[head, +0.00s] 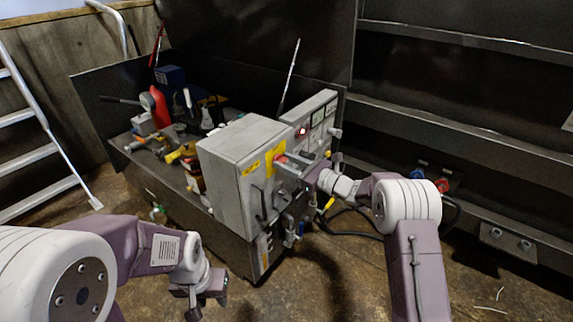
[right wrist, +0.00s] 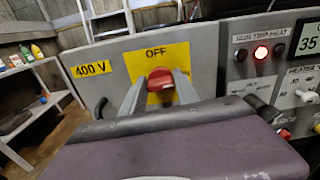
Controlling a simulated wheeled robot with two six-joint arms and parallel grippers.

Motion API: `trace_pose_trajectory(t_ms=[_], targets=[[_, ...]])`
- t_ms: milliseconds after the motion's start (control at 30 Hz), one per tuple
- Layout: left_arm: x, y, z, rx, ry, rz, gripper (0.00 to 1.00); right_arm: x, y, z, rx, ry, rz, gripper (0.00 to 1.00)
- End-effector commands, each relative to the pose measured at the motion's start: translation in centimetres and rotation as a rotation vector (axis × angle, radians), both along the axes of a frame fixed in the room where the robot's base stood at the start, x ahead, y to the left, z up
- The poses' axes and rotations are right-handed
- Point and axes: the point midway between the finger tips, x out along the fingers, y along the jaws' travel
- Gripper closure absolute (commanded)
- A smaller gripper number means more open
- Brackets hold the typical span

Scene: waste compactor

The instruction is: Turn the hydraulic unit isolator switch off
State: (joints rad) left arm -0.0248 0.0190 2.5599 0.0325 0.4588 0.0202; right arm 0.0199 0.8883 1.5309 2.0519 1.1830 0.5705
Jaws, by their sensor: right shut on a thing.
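The isolator switch is a red handle (right wrist: 160,80) on a yellow plate (right wrist: 176,55) on the front of the grey cabinet (right wrist: 115,62). The plate reads OFF above the handle, and part of another label shows at its right. My right gripper (right wrist: 158,88) has a finger on each side of the red handle and is shut on it. In the head view the right gripper (head: 290,167) reaches the cabinet front from the right. The handle's exact angle is partly hidden by the fingers. My left gripper (head: 206,300) hangs low, apart from the cabinet; its jaw opening is unclear.
Right of the switch is a panel with a lit red lamp (right wrist: 261,52), knobs and a display (right wrist: 309,40). A cluttered bench (head: 150,165) with tools stands left of the cabinet. A ladder (head: 35,150) leans at far left. Cables lie on the floor at right.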

Motion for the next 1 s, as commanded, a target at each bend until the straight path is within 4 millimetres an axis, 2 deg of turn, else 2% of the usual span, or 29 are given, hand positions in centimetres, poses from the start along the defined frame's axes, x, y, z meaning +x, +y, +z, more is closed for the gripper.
trace_pose_trajectory(t_ms=[467, 1000], targets=[[0.0, 0.0, -6.6, 0.0, 0.0, 0.0, 0.64, -0.2, 0.1, -0.8, -0.23, -0.32, -0.001, 1.0], [0.0, 0.0, -15.4, 0.0, 0.0, 0.0, 0.64, -0.3, 0.2, -1.1, -0.533, -0.736, 0.0, 1.0]])
